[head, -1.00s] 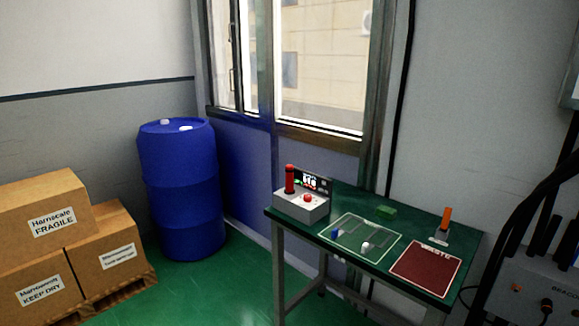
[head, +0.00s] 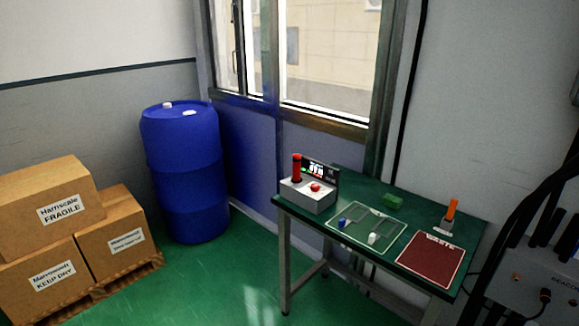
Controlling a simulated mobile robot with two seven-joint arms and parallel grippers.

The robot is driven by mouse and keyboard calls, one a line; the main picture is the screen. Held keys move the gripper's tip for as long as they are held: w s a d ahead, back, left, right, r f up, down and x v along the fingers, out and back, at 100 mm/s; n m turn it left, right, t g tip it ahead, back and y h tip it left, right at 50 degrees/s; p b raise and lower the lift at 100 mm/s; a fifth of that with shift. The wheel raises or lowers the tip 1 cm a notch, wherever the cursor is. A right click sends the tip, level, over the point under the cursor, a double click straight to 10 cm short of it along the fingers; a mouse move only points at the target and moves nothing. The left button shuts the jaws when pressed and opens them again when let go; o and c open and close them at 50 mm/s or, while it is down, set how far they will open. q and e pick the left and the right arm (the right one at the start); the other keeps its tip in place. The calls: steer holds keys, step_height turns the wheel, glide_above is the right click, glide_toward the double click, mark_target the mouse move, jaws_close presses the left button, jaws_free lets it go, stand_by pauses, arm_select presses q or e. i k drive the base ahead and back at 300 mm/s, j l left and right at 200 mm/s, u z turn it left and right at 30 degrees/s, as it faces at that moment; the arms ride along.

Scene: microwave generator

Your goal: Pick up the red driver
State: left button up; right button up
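A red upright cylinder (head: 296,168), which may be the red driver's handle, stands on a light grey box (head: 307,196) at the left end of the green table (head: 368,187). A round red button (head: 315,187) sits on the same box, just right of it. An orange handle (head: 451,210) stands in a small grey holder (head: 446,225) at the table's right side. Neither of my grippers is in view.
A green block (head: 393,201), a white-outlined tray area with a blue piece (head: 342,222) and a white piece (head: 373,238), and a dark red mat (head: 430,260) are on the table. A blue barrel (head: 185,175) and cartons (head: 60,205) stand left. Green floor is clear in front.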

mark_target(296, 179)
steer(key=i+j, duration=0.2)
steer(key=i, duration=0.15)
steer(key=i+j+u, duration=0.1)
steer(key=i, duration=0.3)
steer(key=i+j, duration=0.25)
steer(key=i+u, duration=0.05)
steer(key=i, duration=0.05)
